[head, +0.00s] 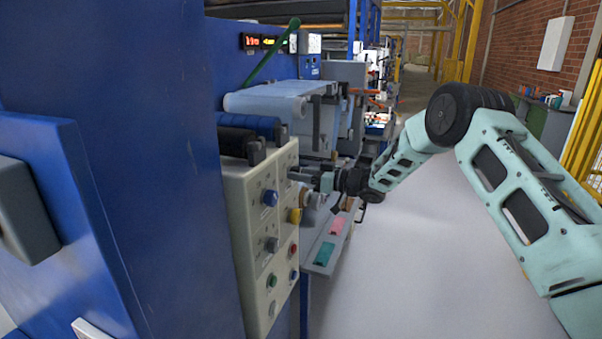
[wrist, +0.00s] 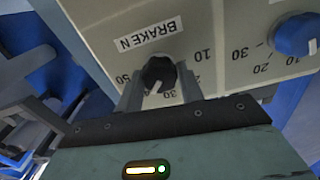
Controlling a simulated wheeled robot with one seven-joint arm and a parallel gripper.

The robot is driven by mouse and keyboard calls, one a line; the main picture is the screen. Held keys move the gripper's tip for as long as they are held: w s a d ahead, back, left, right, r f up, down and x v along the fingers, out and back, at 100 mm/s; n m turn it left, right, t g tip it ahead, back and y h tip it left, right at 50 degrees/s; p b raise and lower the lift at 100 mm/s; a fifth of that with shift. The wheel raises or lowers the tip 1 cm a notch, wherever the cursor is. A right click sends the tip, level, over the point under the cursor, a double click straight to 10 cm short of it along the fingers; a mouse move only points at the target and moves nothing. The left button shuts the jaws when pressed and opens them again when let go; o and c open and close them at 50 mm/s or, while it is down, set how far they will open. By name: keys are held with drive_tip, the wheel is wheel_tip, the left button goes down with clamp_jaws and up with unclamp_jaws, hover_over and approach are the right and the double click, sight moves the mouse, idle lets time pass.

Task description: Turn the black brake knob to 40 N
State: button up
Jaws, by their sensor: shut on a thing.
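The black brake knob (wrist: 158,70) is on a cream control panel (wrist: 100,25), under the label "BRAKE N", in the wrist view. The dial reads upside down there, with 10, 30 and 50 legible around the knob. The knob's white mark points down and slightly left, between 30 and 50; the 40 itself seems hidden by a finger. My gripper (wrist: 159,80) is shut on the knob, one finger on each side. In the head view my gripper (head: 306,178) reaches the upper part of the panel (head: 240,205) from the right and hides the knob.
A blue knob (wrist: 297,36) with its own scale is beside the brake knob. Below it in the head view are a yellow knob (head: 294,215), a grey knob (head: 272,244) and several buttons. A shelf with pink and teal items (head: 324,253) juts out right. The aisle floor (head: 420,260) is clear.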

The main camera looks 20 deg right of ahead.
drive_tip(key=shift+f, duration=0.15)
idle(0.3)
drive_tip(key=o, duration=1)
drive_tip(key=shift+s+d, duration=0.1)
drive_tip(key=shift+d, duration=0.05)
drive_tip(key=b+v, duration=0.3)
drive_tip(key=v, duration=1.4)
